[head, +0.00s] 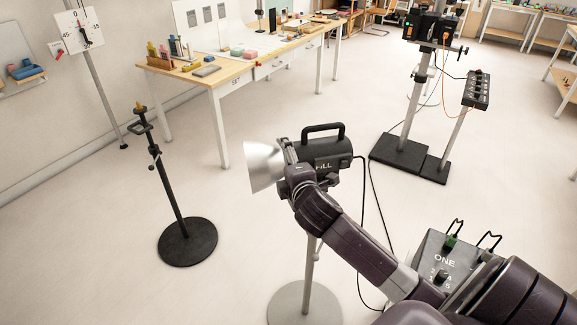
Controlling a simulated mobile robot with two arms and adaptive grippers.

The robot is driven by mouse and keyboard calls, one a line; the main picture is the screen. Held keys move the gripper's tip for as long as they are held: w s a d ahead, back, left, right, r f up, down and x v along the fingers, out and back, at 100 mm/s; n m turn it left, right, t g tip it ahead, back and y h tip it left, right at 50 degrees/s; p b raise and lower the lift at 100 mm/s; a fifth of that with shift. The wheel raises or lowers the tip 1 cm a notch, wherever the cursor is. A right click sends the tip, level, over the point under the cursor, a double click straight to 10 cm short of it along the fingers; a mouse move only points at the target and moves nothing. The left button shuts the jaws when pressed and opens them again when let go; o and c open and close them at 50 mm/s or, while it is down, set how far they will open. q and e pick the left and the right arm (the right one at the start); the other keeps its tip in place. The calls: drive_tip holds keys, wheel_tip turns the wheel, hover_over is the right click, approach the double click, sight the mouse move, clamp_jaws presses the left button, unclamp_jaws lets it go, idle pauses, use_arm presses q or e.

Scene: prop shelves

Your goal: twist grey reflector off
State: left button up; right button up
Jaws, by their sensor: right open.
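The grey reflector (262,166) is a shiny metal cone at the left end of the black lamp (327,150) marked "FILL", its wide mouth facing left. The lamp has a handle on top and sits on a pole stand with a round pale base (304,304). My right gripper (288,152) is open at the narrow rear end of the reflector, where it meets the lamp. My wrist hides part of the lamp's lower front, and I cannot tell whether the fingers touch the reflector. My left gripper is out of view.
A black stand (187,241) with a round base is at the left. A box marked "ONE" (445,262) is at the lower right by my arm. A dark cable (364,225) hangs from the lamp. A worktable (218,77) stands behind; floor between is clear.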

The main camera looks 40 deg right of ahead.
drive_tip(key=shift+x, duration=1.05)
drive_tip(key=shift+c, duration=0.7)
